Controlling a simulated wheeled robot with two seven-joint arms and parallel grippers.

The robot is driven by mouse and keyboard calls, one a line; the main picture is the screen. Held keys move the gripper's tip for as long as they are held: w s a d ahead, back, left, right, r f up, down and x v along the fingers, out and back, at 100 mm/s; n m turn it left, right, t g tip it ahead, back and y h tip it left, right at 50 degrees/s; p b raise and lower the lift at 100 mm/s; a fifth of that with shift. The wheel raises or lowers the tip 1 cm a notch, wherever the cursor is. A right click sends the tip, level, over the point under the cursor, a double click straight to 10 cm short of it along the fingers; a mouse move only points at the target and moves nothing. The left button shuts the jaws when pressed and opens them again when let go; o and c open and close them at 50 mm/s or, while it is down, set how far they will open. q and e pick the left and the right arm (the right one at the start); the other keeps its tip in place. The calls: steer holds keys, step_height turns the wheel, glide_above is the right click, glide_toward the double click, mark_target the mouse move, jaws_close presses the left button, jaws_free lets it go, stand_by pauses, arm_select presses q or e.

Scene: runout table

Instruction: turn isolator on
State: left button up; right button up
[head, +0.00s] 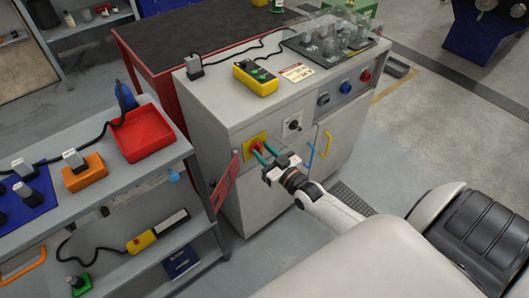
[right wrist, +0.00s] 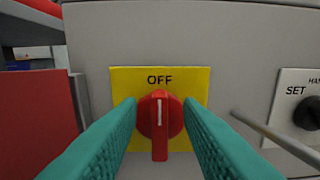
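The isolator is a red rotary knob (right wrist: 160,118) on a yellow plate (right wrist: 190,82) marked OFF. Its white line is vertical at the top and its grip bar points straight down. In the head view the yellow plate (head: 256,142) is on the front of the grey cabinet (head: 225,105). My right gripper (head: 263,153) is in front of it. In the right wrist view its two teal fingers (right wrist: 161,110) are open, one on each side of the knob. I cannot tell whether they touch its rim. My left gripper is not in view.
A red door flap (head: 225,184) stands open left of the plate. A SET selector (right wrist: 306,113) and a metal rod (right wrist: 275,136) are to the right. A shelf rack (head: 110,188) stands left.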

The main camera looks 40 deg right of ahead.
jaws_close()
steer(key=shift+m, duration=0.3)
steer(key=m+b, duration=0.1)
steer(key=m, duration=0.4)
steer(key=d+f+m, duration=0.1)
steer(key=m, duration=0.5)
steer(key=m+b, duration=0.1)
steer(key=m, duration=0.5)
steer(key=shift+d+f+b, duration=0.15)
steer(key=shift+f+b, duration=0.1)
steer(key=shift+b, duration=0.1)
stand_by(0.3)
jaws_free()
